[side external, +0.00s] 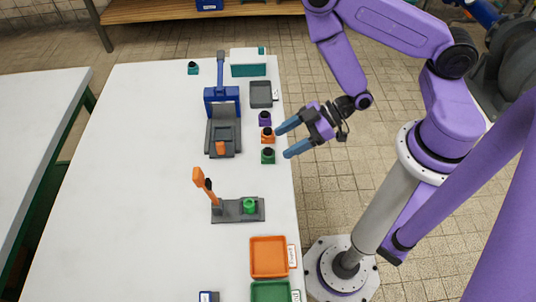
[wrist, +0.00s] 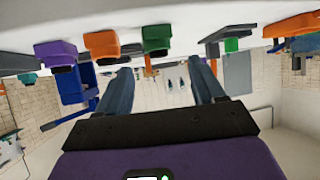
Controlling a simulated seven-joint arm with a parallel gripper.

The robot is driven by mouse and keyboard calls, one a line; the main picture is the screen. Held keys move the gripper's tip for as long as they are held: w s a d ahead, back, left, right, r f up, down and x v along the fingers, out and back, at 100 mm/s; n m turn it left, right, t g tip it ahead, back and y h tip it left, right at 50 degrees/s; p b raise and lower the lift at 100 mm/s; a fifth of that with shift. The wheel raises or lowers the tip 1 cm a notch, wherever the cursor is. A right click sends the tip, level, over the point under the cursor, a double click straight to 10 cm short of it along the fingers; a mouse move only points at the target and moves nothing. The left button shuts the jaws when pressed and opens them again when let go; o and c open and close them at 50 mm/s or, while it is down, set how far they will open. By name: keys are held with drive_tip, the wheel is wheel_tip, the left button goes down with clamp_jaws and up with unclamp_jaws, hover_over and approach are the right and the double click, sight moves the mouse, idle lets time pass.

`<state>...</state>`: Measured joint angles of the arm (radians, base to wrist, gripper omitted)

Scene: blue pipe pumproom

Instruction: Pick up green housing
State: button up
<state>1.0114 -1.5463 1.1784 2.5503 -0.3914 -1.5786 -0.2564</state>
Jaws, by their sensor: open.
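A small green housing (side external: 268,156) with a dark round top stands near the table's right edge, at the near end of a short row. It also shows at the top of the wrist view (wrist: 156,36), where the picture is upside down. My gripper (side external: 285,141) is open and empty, its two blue fingers pointing left toward the row. It is to the right of the green and orange housings, apart from both. In the wrist view my gripper (wrist: 162,67) has the green housing ahead, between the lines of the fingers. Nothing hides the green housing.
An orange housing (side external: 267,136) and a purple one (side external: 265,118) stand close behind the green one. A blue press (side external: 222,103) stands to the left. A grey fixture (side external: 227,214) with a green part is nearer. Orange (side external: 254,258) and green trays lie in front. The table's left side is clear.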

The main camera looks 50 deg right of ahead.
sight(269, 150)
drive_tip(key=shift+f, duration=0.1)
drive_tip(key=shift+x, duration=2.35)
drive_tip(key=shift+c, duration=0.3)
drive_tip(key=c, duration=1.2)
